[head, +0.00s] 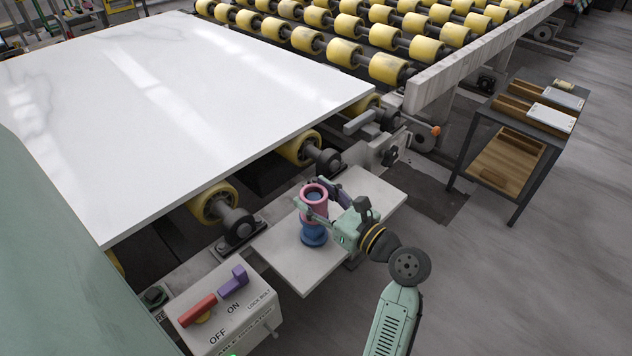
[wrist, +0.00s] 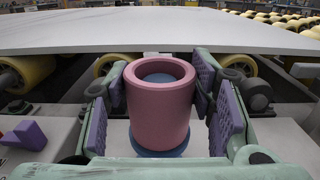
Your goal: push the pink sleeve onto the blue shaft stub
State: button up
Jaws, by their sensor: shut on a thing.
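The pink sleeve (head: 314,206) is a thick-walled upright tube, and it fills the middle of the wrist view (wrist: 159,115). The blue shaft stub (head: 314,238) stands upright on a pale plate below the slab. Its wide base shows under the sleeve in both views. In the wrist view its blue top (wrist: 158,78) shows inside the sleeve's bore, below the rim, so the sleeve is around the stub. My gripper (head: 317,198) is shut on the sleeve, with a finger on either side (wrist: 160,92). I cannot tell whether the sleeve's lower edge touches the base.
The pale plate (head: 285,255) is otherwise clear. The white stone slab (head: 190,100) lies on yellow rollers behind it. A control box (head: 232,315) with red and purple levers stands at the front left. A side table with trays (head: 525,130) stands at the right.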

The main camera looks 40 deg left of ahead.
jog(key=o, duration=1.3)
jog(key=s+d, duration=0.1)
jog(key=d, duration=1.1)
